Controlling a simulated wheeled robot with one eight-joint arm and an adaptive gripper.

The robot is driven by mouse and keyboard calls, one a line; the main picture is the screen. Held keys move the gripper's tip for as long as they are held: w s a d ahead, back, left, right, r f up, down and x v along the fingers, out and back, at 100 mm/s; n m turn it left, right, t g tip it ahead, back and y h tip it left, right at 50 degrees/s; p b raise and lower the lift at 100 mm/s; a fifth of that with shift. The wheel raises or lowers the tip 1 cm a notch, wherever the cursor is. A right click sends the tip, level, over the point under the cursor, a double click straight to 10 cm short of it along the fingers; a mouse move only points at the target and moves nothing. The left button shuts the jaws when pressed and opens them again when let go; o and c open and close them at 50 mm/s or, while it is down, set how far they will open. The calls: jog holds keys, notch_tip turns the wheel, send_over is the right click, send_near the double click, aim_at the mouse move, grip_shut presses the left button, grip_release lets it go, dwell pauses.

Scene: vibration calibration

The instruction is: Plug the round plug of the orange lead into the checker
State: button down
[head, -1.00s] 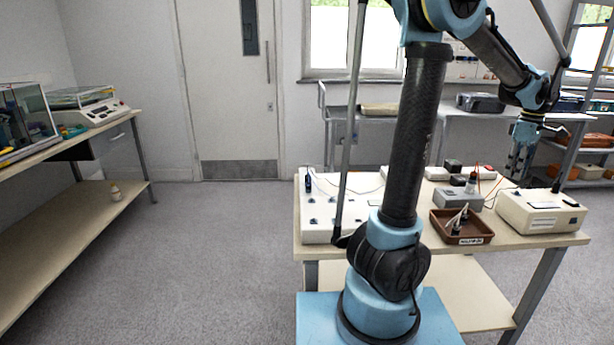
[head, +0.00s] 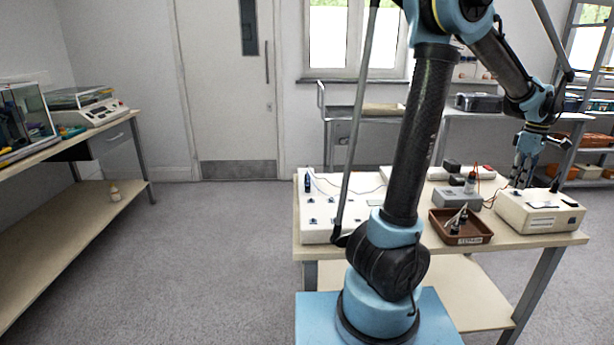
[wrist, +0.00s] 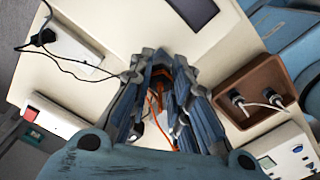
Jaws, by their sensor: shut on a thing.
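My gripper (head: 518,184) is low over the back right of the bench in the head view, behind the cream box. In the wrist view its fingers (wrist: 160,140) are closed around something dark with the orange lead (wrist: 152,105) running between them. This looks like the lead's plug, but the fingers hide most of it. In the head view the orange lead (head: 492,196) runs from near the grey box to my gripper. The cream box (head: 540,212) at the right may be the checker; its label is too small to read. The gripper appears apart from its front.
A brown tray (head: 437,227) with plugs inside stands left of the cream box; it also shows in the wrist view (wrist: 222,94). A grey box (head: 455,199), a power strip (head: 484,173) and a white panel (head: 320,233) share the bench. A black lead (wrist: 75,68) lies at the wrist view's left.

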jog(key=shift+f, duration=0.95)
dwell(2.8)
jog(key=shift+m, duration=2)
jog(key=shift+m, duration=2)
jog(key=m, duration=0.4)
jog(key=c, duration=1.4)
grip_release()
